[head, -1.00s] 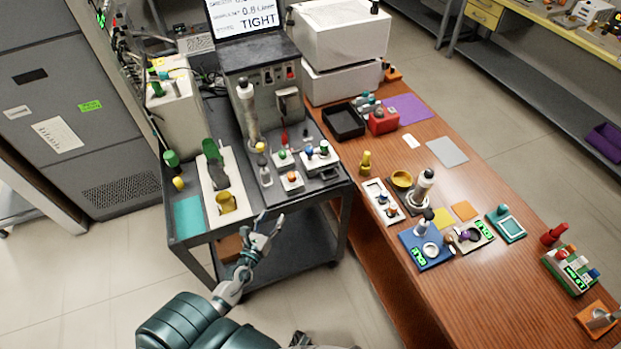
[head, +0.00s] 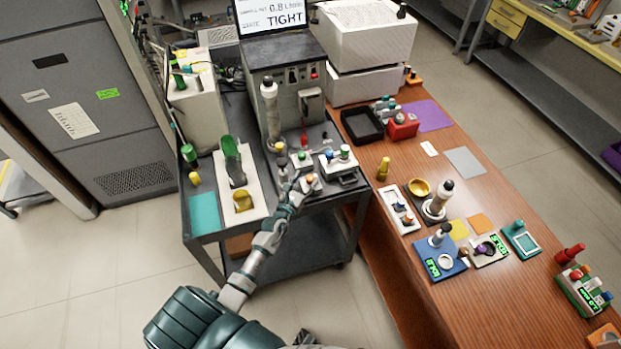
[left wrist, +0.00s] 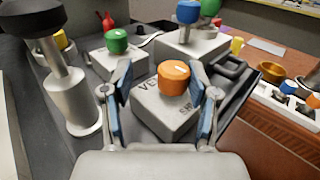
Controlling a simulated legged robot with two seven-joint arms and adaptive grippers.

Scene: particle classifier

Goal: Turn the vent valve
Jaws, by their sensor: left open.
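The vent valve is a small pale block with an orange knob (head: 310,179) near the front edge of the dark cart. In the left wrist view the orange knob (left wrist: 174,77) stands upright on its block, with partly hidden lettering starting "VE". My left gripper (head: 297,187) is at the block in the head view. In the left wrist view the left gripper (left wrist: 168,92) is open, one finger on each side of the knob, with gaps visible between fingers and knob.
A green-knobbed block (left wrist: 117,42) and a larger block with blue and green knobs (left wrist: 188,46) stand behind. A pale cylinder with a dark top (left wrist: 72,98) stands close at left. The wooden bench (head: 400,270) lies to the right.

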